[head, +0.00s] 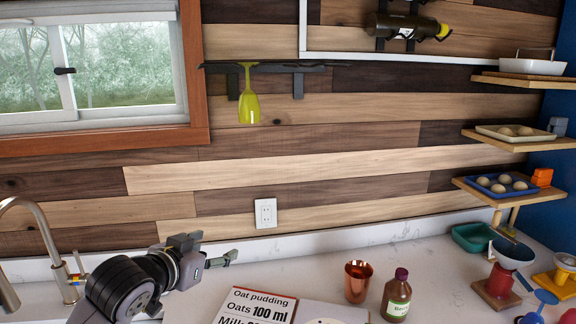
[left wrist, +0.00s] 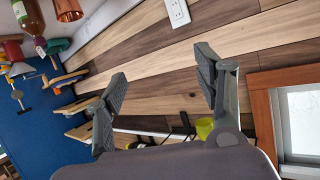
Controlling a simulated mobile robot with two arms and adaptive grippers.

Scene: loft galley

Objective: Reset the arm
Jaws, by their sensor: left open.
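My left arm comes in from the lower left in the head view, with its left gripper (head: 222,250) above the white counter, pointing right. In the left wrist view the same gripper (left wrist: 158,85) has its two grey fingers spread wide with nothing between them. The wood-plank wall shows behind the fingers. My right gripper does not show in either view.
A copper cup (head: 358,281) and a brown-green bottle (head: 397,296) stand right of the gripper. A recipe sheet (head: 253,306) lies below it. A faucet (head: 45,235) is at left. A yellow-green glass (head: 249,105) hangs from a wall rack. Shelves (head: 508,187) hold eggs at right.

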